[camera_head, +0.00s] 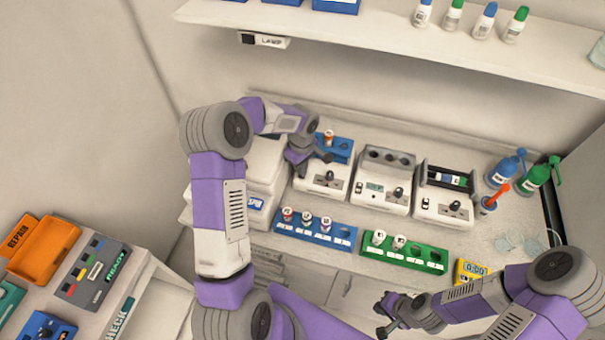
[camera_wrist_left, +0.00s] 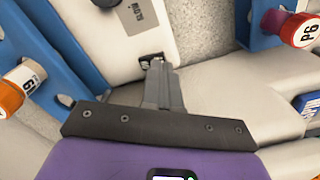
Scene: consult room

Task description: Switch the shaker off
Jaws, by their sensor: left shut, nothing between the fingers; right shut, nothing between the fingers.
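A white device with a blue rack (camera_head: 336,149) on top, apparently the shaker (camera_head: 318,187), stands at the left of the bench row. An orange-capped vial (camera_head: 328,138) sits in the rack. Its front panel has a dark knob. The left wrist view shows a white panel (camera_wrist_left: 100,40) with a "SLOW" label, part of a dark knob and a small dark switch (camera_wrist_left: 150,59). My left gripper (camera_head: 299,172) is shut and empty beside the device's left side; its fingertips (camera_wrist_left: 158,68) are at the switch, contact unclear. My right gripper (camera_head: 382,320) is shut and empty, low in front of the bench.
Two more white devices (camera_head: 385,186) (camera_head: 443,208) stand to the right. Blue (camera_head: 318,236) and green (camera_head: 392,256) vial racks lie in front. A "SPIN" box (camera_head: 257,190) is close to my left arm. Bottles (camera_head: 540,172) stand at the right; a shelf (camera_head: 380,35) hangs above.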

